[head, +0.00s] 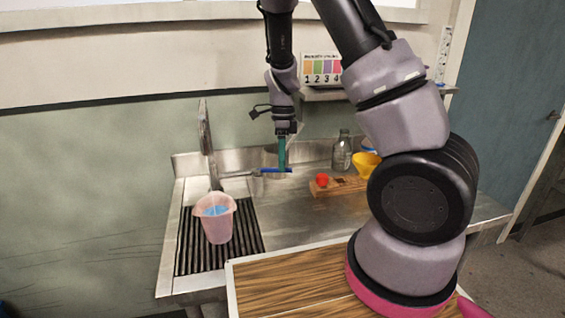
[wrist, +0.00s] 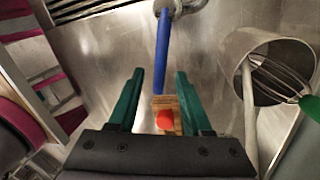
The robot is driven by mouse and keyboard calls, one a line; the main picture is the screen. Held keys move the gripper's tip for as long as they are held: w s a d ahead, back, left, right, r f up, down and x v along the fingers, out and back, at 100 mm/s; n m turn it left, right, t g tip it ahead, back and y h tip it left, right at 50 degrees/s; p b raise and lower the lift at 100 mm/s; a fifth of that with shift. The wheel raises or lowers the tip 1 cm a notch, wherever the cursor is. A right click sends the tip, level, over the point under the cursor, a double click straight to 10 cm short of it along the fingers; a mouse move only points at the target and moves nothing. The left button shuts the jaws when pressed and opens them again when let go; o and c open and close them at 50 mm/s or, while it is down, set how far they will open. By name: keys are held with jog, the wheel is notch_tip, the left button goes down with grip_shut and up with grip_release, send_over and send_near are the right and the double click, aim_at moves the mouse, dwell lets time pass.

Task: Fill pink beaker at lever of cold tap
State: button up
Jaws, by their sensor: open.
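The pink beaker (head: 218,228) stands upright on the black ribbed drainer, below the tap (head: 206,145), with light blue showing inside. I cannot tell clearly whether water is running into it. The tap's blue lever (head: 268,170) sticks out to the right at the sink; it also shows in the wrist view (wrist: 163,50). My gripper (head: 282,166) points down at the lever's outer end. In the wrist view my gripper (wrist: 160,75) is open, with its green fingers on either side of the lever's tip and nothing clamped. Contact with the lever cannot be told.
A metal pot (wrist: 246,47) holding a green-handled whisk stands right of my fingers in the wrist view. A wooden block (head: 340,187) with a red item (head: 322,180), a yellow bowl (head: 366,165) and a glass bottle (head: 342,152) stand right. A wooden surface (head: 290,285) lies in front.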

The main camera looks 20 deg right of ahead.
jog(key=shift+s+f, duration=0.1)
jog(key=shift+f, duration=0.2)
grip_shut()
dwell(1.3)
